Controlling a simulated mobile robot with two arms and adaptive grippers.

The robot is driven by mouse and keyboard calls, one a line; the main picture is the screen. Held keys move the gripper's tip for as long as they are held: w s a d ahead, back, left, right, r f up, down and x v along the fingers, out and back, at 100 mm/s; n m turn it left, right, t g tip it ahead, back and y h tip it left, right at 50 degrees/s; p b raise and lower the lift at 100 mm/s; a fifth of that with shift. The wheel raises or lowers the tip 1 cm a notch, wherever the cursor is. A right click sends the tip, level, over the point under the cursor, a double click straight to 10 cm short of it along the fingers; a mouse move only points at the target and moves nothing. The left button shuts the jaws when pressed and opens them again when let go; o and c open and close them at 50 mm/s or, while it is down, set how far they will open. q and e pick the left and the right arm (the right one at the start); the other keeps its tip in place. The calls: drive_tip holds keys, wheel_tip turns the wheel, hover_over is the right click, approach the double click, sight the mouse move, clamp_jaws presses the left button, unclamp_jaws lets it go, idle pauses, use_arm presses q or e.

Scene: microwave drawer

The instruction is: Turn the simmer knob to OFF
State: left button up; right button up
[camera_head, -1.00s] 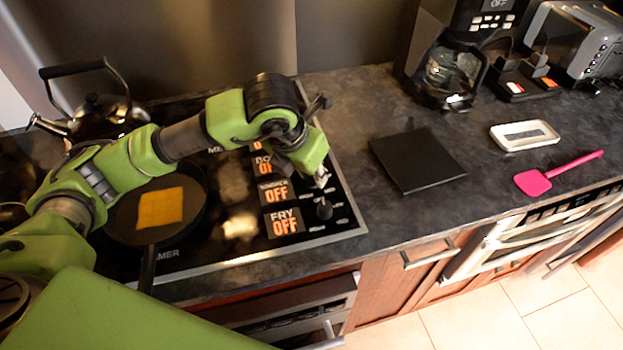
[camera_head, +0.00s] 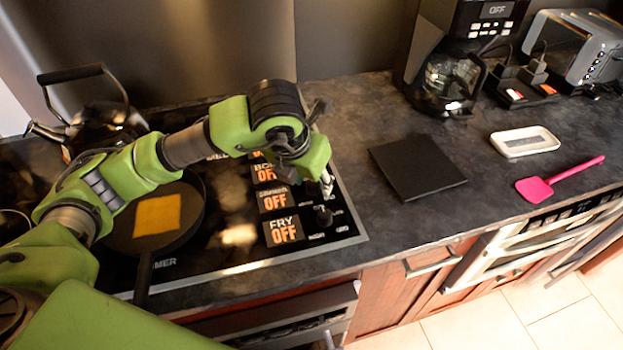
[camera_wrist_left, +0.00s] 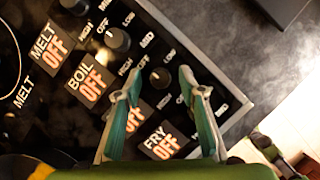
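The simmer knob (camera_wrist_left: 160,77) is a round black knob on the black stove panel, in the left wrist view between the two fingertips. My left gripper (camera_wrist_left: 159,75) is open, with one teal finger on each side of the knob; I cannot tell whether either finger touches it. In the head view the left gripper (camera_head: 327,187) points down at the panel and hides this knob. The simmer label (camera_head: 275,199) reads OFF in orange. In the wrist view the left finger covers most of that label. My right gripper is not in view.
The boil knob (camera_wrist_left: 117,38) is close by, and the fry knob (camera_head: 323,215) sits in front of the gripper. A pan (camera_head: 190,222) with a yellow-orange square and a kettle (camera_head: 98,125) stand at left. A black board (camera_head: 417,166) lies right of the stove.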

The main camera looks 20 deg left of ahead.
use_arm(q)
drive_tip(key=v, duration=1.2)
idle(0.3)
